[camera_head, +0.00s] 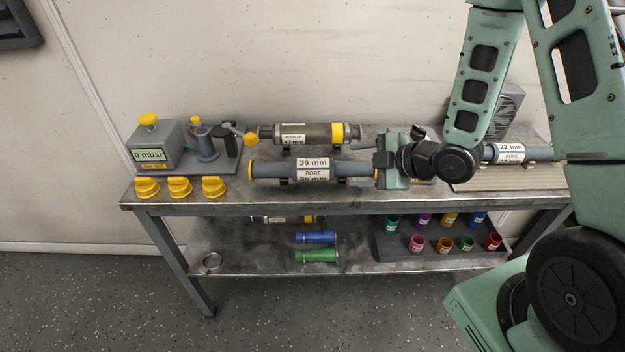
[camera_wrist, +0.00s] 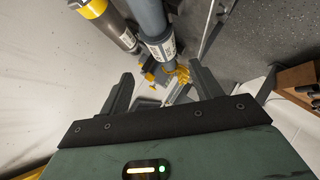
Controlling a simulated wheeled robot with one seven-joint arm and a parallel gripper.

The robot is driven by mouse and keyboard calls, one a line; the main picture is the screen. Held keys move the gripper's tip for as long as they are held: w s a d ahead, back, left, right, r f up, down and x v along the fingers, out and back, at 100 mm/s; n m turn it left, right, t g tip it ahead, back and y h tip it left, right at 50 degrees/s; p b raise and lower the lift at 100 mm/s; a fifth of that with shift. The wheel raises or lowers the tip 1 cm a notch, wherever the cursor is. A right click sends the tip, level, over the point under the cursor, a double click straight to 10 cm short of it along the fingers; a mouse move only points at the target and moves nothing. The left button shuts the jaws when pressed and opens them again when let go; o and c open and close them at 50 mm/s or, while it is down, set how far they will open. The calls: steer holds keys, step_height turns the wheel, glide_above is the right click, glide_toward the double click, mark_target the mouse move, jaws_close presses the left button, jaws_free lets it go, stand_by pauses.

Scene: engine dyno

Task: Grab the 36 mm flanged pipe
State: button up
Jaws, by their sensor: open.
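The 36 mm flanged pipe (camera_head: 349,169) is a blue-grey tube with a wide labelled middle and yellow ends, lying level on dark supports on the bench top. My gripper (camera_head: 380,163) is at its right end, overlapping that end in the head view, so I cannot tell whether they touch. In the wrist view my gripper (camera_wrist: 161,72) is open, with its two dark fingers apart and nothing clamped. A blue-grey pipe (camera_wrist: 149,17) with a white label runs from the top edge down toward the gap between the fingers. Its label is too small to read there.
A muffler-like cylinder (camera_head: 318,134) with a yellow band lies behind the pipe. A 22 mm pipe (camera_head: 536,154) is at right. A pressure gauge unit (camera_head: 150,148) and yellow caps (camera_head: 180,187) are at left. The lower shelf (camera_head: 255,260) holds coloured tubes and a tray of cups.

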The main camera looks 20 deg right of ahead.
mark_target(322, 168)
steer(key=b+x, duration=0.4)
steer(key=x, duration=0.3)
steer(key=shift+b, duration=0.3)
steer(key=shift+p+x, duration=0.5)
steer(key=shift+x, duration=2.6)
steer(key=shift+s+a, duration=0.1)
steer(key=shift+a, duration=0.05)
steer(key=c, duration=1)
